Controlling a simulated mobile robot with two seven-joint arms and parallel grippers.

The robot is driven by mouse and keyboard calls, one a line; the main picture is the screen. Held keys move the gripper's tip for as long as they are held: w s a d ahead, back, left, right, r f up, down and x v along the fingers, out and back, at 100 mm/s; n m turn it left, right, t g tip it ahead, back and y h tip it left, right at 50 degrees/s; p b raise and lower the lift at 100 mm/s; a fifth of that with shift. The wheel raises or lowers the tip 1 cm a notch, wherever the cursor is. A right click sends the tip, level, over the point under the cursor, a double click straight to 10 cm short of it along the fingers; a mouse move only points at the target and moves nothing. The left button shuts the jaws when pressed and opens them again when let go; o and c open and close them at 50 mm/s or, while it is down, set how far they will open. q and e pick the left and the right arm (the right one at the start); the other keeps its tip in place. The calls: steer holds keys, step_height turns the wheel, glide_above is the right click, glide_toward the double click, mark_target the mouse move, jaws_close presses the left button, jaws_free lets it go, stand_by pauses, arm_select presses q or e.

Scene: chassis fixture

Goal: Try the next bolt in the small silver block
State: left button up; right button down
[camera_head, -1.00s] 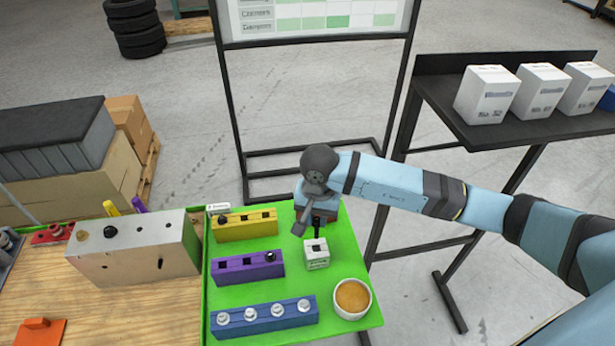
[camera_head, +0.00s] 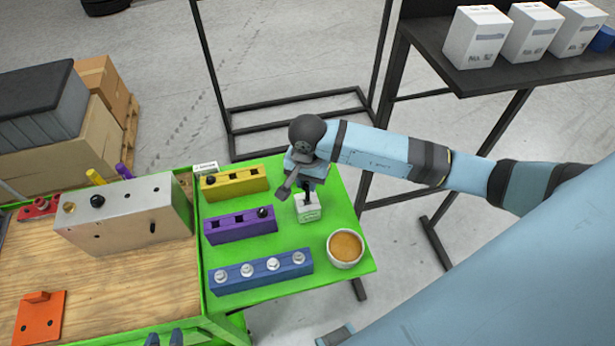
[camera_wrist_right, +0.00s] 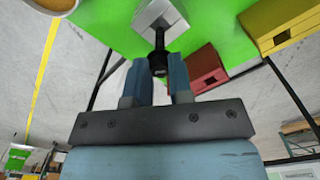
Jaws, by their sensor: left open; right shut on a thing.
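The small silver block (camera_head: 308,212) stands on the green mat right of the purple block; its top also shows in the right wrist view (camera_wrist_right: 152,17). My right gripper (camera_head: 306,186) is right above it, pointing down. In the right wrist view this gripper (camera_wrist_right: 160,72) is shut on a black bolt (camera_wrist_right: 158,58). The bolt's lower end meets the block's top; I cannot tell how deep it sits in the hole. My left gripper (camera_head: 165,339) shows only its fingertips at the bottom edge, apart and empty.
A yellow block (camera_head: 240,181) and a purple block (camera_head: 238,228) each hold a black bolt. A blue block (camera_head: 262,273) carries several silver bolts. A white bowl (camera_head: 345,261) stands close right of them. A large beige block (camera_head: 130,222) stands on the wooden top (camera_head: 110,275).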

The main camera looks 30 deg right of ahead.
mark_target(307, 200)
stand_by(0.4)
steer(key=shift+b, duration=0.55)
steer(key=shift+f, duration=0.2)
stand_by(0.5)
steer(key=shift+f+b, duration=2.7)
steer(key=c, duration=0.9)
jaws_free()
steer(key=shift+r, duration=0.1)
steer(key=shift+c, duration=0.2)
